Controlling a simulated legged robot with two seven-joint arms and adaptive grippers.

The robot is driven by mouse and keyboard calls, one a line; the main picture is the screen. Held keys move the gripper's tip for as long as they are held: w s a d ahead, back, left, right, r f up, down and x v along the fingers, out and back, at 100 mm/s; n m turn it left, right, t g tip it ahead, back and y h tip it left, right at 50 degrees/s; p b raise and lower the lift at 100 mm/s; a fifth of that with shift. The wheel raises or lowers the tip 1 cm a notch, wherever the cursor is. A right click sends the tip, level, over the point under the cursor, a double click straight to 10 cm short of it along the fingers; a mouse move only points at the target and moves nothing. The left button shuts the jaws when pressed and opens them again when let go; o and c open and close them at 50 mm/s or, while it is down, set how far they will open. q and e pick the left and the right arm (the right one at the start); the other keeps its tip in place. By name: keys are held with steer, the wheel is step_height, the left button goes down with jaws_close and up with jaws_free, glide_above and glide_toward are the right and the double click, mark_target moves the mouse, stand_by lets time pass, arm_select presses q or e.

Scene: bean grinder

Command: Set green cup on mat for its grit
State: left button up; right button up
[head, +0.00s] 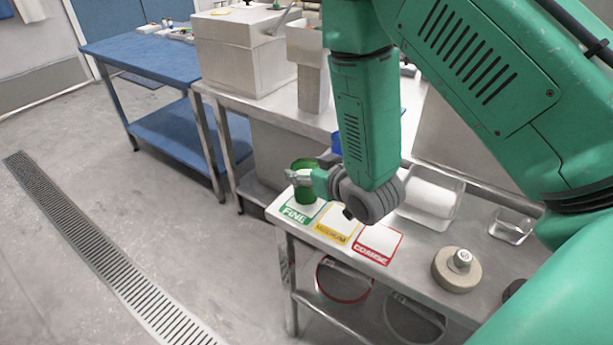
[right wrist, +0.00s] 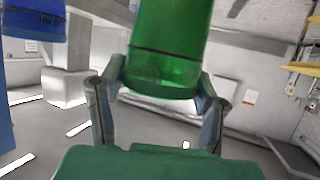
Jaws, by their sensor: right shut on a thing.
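The green cup (head: 304,194) is upright at the left end of the steel table, over the far part of the green-edged FINE mat (head: 293,214). I cannot tell whether its base touches the mat. My right gripper (head: 297,177) is shut around the cup's side. In the right wrist view the cup (right wrist: 172,45) fills the space between the fingers (right wrist: 160,92). The yellow MEDIUM mat (head: 338,226) and red COARSE mat (head: 376,244) lie to the right, both empty. My left gripper is out of view.
A round tan weight-like object (head: 457,270) and clear containers (head: 432,196) stand on the table's right part. A grinder-like machine (head: 240,42) stands behind on another bench. A blue cup (right wrist: 35,22) shows in the right wrist view. The blue table (head: 135,47) is far left.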

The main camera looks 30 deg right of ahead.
steer(key=shift+w+f, duration=0.1)
steer(key=shift+f, duration=0.75)
steer(key=shift+f, duration=0.15)
steer(key=o, duration=1.2)
steer(key=shift+c, duration=0.2)
